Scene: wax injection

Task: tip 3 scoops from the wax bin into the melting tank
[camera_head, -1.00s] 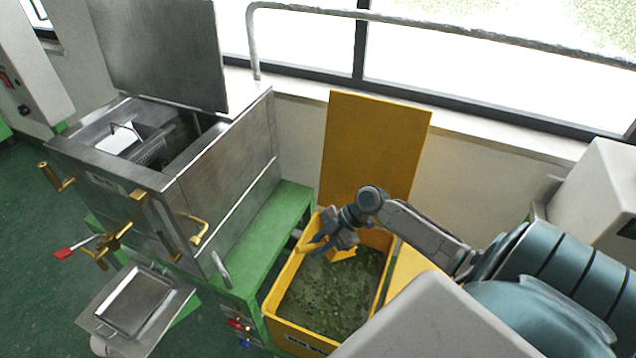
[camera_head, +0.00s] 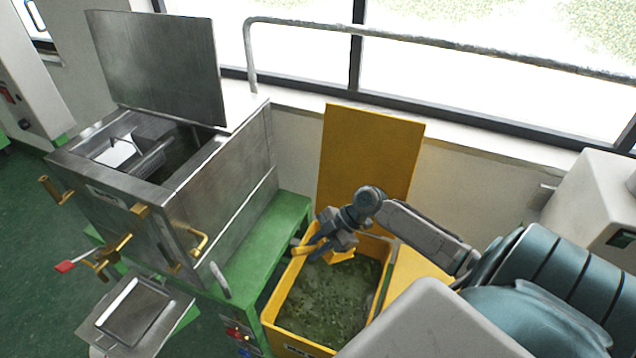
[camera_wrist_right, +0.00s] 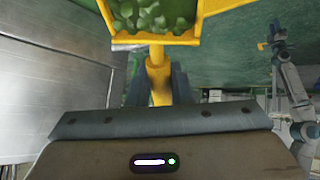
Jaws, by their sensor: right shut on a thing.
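My right gripper (camera_head: 318,243) is shut on the handle of a yellow scoop (camera_head: 341,257) over the wax bin. The right wrist view shows the scoop (camera_wrist_right: 172,38) with green wax pieces in it. The yellow wax bin (camera_head: 272,312) stands low beside the green stand, with green wax (camera_head: 325,300) inside. The melting tank (camera_head: 222,178) is the steel box to the left, its lid (camera_head: 160,60) raised and its top open. Part of another arm, likely my left, shows at the right edge of the right wrist view; its jaws are too small to read.
A green bench (camera_head: 265,240) lies between tank and bin. A yellow panel (camera_head: 370,160) stands upright behind the bin. A metal rail (camera_head: 430,40) runs along the window. Brass valves and a steel tray (camera_head: 135,310) are on the tank's front side.

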